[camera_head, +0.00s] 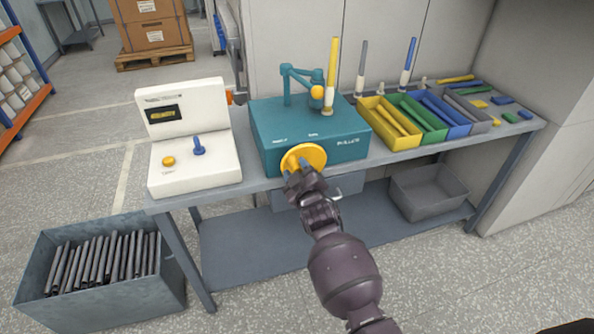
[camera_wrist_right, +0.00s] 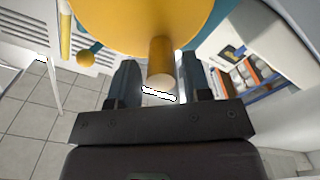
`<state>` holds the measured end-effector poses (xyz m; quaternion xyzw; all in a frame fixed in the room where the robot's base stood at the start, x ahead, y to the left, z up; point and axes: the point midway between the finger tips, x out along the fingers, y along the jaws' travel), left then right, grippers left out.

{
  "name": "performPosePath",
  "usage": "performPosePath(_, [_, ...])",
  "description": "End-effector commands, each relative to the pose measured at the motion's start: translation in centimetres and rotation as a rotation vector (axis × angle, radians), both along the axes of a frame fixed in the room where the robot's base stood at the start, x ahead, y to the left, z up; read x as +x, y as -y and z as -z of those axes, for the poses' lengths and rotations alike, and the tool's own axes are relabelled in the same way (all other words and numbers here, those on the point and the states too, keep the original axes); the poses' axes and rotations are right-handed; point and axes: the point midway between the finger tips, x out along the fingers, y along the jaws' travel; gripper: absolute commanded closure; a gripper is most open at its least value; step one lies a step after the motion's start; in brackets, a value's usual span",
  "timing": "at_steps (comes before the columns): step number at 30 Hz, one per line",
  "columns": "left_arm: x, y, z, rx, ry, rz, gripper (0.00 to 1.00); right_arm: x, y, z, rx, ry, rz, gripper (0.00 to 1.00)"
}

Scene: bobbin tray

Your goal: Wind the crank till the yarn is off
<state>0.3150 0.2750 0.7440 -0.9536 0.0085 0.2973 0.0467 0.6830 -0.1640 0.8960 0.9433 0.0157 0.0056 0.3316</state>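The teal winder box (camera_head: 310,130) stands on the bench, with a yellow crank disc (camera_head: 303,158) on its front face. In the right wrist view the disc (camera_wrist_right: 145,20) fills the top, and its yellow handle peg (camera_wrist_right: 161,62) points toward me. My right gripper (camera_head: 303,182) is at the disc. Its fingers (camera_wrist_right: 158,85) stand on either side of the peg, with a visible gap on each side. A tall yellow-and-white spindle (camera_head: 333,72) stands upright on the box, beside a teal arm (camera_head: 300,72) and a yellow ball (camera_head: 317,92). My left gripper is not in view.
A white console (camera_head: 195,175) with a blue lever (camera_head: 198,145) stands left of the winder. Coloured bins, including a yellow one (camera_head: 404,142), are to the right. A floor crate (camera_head: 100,305) holds many dark rods. A grey bin (camera_head: 428,205) sits on the lower shelf.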

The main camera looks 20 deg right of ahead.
Motion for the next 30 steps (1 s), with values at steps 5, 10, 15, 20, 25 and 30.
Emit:
performPosePath(5, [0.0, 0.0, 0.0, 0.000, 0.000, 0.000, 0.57, 0.0, 0.0, 0.0, 0.000, -0.001, -0.001, 0.47])
performPosePath(10, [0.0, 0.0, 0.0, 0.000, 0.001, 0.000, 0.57, -0.1, 0.0, 0.0, 0.000, -0.001, -0.001, 0.47])
performPosePath(15, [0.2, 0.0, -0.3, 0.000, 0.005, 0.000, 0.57, -1.2, 0.0, 0.0, 0.000, 0.000, 0.000, 0.47])
performPosePath(20, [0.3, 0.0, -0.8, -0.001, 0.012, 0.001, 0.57, -3.4, 0.1, -0.1, 0.000, -0.001, 0.001, 0.47])
performPosePath(25, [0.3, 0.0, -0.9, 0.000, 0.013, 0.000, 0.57, -6.2, 0.2, 0.0, 0.000, -0.001, 0.001, 0.47])
performPosePath(30, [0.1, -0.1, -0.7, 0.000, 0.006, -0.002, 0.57, -8.6, 0.3, 0.0, 0.000, -0.001, 0.001, 0.47])
